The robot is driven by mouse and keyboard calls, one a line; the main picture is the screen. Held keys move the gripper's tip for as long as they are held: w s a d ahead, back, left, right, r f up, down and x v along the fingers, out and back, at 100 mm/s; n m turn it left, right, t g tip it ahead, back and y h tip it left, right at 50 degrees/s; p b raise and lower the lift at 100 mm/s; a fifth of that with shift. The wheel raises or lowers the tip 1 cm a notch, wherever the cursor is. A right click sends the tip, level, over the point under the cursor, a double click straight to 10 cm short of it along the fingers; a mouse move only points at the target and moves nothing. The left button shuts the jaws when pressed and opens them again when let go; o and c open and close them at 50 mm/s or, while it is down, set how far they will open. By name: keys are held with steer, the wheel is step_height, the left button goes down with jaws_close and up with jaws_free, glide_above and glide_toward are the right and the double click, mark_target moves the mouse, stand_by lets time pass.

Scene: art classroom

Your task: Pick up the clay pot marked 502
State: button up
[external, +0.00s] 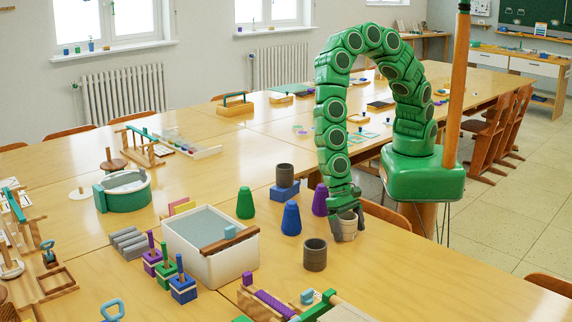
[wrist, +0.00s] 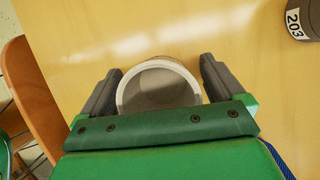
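A pale clay pot (external: 348,226) stands at the table's right edge, with its round open mouth (wrist: 160,84) facing up in the wrist view. No number shows on it. My gripper (external: 346,224) points down over this pot, one grey finger on each side. In the wrist view my gripper's fingers (wrist: 160,80) flank the rim very closely; whether they touch it I cannot tell. A dark clay pot (external: 315,254) stands on the table nearby. A dark pot marked 203 (wrist: 293,20) is cut off at the wrist view's top right. Another dark pot (external: 285,175) sits on a blue block.
Blue (external: 291,218), green (external: 245,203) and purple (external: 320,200) cones stand left of my gripper. A white tub (external: 240,258) and stacked-ring pegs (external: 183,287) are further left. A wooden chair (external: 386,214) is close at the table's right edge.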

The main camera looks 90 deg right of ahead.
mark_target(353, 233)
steer(key=c, duration=1.1)
steer(key=shift+r, duration=0.55)
step_height(353, 233, up, 2)
steer(key=shift+r, duration=0.15)
steer(key=s+d+r, duration=0.5)
steer(key=d+r, duration=0.1)
steer(key=d, duration=0.1)
steer(key=s+d+r, duration=0.3)
steer(key=d, duration=0.1)
steer(key=shift+s+r, duration=0.3)
steer(key=shift+s, duration=0.05)
